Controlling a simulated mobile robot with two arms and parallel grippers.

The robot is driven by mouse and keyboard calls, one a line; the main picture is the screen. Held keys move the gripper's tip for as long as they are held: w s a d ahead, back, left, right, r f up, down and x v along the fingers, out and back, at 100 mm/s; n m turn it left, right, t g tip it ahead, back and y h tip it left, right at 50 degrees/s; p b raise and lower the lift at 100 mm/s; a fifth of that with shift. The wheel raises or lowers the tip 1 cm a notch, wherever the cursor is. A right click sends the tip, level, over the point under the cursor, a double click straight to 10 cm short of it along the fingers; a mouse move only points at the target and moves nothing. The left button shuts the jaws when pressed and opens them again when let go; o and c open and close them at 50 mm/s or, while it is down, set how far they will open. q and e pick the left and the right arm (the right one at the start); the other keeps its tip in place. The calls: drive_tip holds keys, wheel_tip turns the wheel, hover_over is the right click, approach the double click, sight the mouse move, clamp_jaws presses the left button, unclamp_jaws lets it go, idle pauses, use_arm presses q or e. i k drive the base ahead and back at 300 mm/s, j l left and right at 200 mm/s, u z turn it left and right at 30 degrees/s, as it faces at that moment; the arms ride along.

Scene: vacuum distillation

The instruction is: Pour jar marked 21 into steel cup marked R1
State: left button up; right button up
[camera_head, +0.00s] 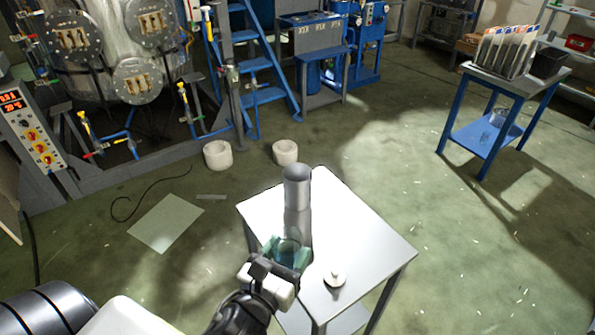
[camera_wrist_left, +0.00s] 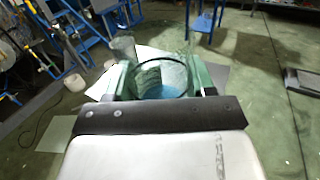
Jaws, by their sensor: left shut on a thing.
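A tall steel cup (camera_head: 297,188) stands upright on the small white table (camera_head: 355,222). My left gripper (camera_head: 287,254) is shut on a clear glass jar (camera_head: 289,246), just in front of the cup and near the table's front corner. In the left wrist view, the jar (camera_wrist_left: 163,79) sits between the two fingers of the gripper (camera_wrist_left: 160,84), its round mouth showing and bluish contents inside. The cup (camera_wrist_left: 123,50) appears beyond the jar to the left. No marking on jar or cup is readable. My right gripper is not in view.
A small white lid-like piece with a knob (camera_head: 335,277) lies on the table right of my gripper. Two white cylinders (camera_head: 217,154) (camera_head: 286,152) stand on the floor behind. A blue-legged table (camera_head: 485,135) with a rack stands at right. The floor between is clear.

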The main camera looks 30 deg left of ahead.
sight(296, 177)
drive_tip(key=j+z, duration=0.3)
drive_tip(key=j, duration=0.55)
drive_tip(key=j+z, duration=0.25)
drive_tip(key=j, duration=0.6)
drive_tip(key=j+z, duration=0.35)
drive_tip(key=j, duration=0.5)
drive_tip(key=i+l, duration=0.15)
